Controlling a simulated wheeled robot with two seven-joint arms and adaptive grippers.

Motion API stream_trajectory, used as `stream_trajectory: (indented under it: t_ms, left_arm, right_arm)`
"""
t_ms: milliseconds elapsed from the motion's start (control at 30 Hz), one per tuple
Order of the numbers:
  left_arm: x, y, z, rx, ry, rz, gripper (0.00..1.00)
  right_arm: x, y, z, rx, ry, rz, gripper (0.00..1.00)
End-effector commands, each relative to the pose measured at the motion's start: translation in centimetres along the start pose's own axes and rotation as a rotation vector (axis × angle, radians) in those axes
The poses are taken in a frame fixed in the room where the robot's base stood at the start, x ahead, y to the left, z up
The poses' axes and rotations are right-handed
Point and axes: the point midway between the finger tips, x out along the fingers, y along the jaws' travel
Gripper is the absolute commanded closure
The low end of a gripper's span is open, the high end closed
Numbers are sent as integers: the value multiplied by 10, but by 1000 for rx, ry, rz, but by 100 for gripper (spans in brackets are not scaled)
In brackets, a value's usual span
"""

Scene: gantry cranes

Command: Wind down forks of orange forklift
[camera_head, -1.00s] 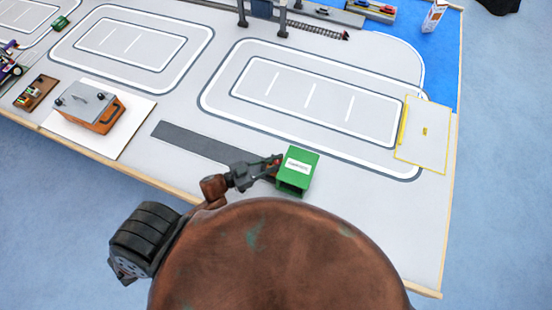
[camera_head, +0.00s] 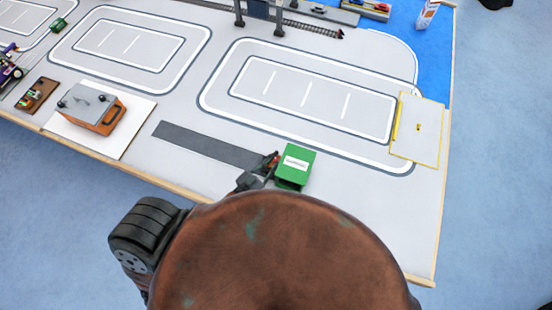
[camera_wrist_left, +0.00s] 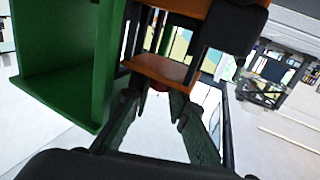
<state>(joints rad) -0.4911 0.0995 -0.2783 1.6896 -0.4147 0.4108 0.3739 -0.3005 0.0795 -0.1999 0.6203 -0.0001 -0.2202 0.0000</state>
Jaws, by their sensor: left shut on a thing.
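The orange forklift (camera_wrist_left: 160,70) shows close up in the left wrist view as orange plates with black parts and a dark upright frame. In the head view only a small red-orange bit (camera_head: 274,160) shows beside the green box, mostly hidden. My left gripper (camera_wrist_left: 155,97) has its fingers in front of the lower orange plate, around a small reddish part there. It is shut on this small part of the forklift, whose shape is hard to make out. In the head view the left gripper (camera_head: 262,170) is partly covered by my own rounded brown arm link. The forks cannot be made out.
A green box with a white label (camera_head: 295,166) stands right beside the left gripper; its green wall (camera_wrist_left: 60,60) fills the wrist view's left. A dark strip (camera_head: 205,143) lies behind. An orange-and-grey case (camera_head: 92,108) sits at left. The board's right front is clear.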

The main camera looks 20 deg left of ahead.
Motion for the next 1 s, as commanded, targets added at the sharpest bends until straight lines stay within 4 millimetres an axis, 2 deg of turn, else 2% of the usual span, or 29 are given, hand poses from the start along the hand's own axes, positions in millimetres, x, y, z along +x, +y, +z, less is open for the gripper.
stream_trajectory:
  t_ms: [200,233,500,1000]
  left_arm:
    - [0,0,-1,0,2,1,100]
    - [0,0,-1,0,2,1,83]
    - [0,0,0,0,1,2,65]
    - [0,2,1,-1,0,5,65]
  right_arm:
    - [0,1,0,0,0,1,65]
    - [0,1,0,0,0,1,65]
    - [0,1,0,0,0,1,65]
    - [0,2,0,-1,0,2,65]
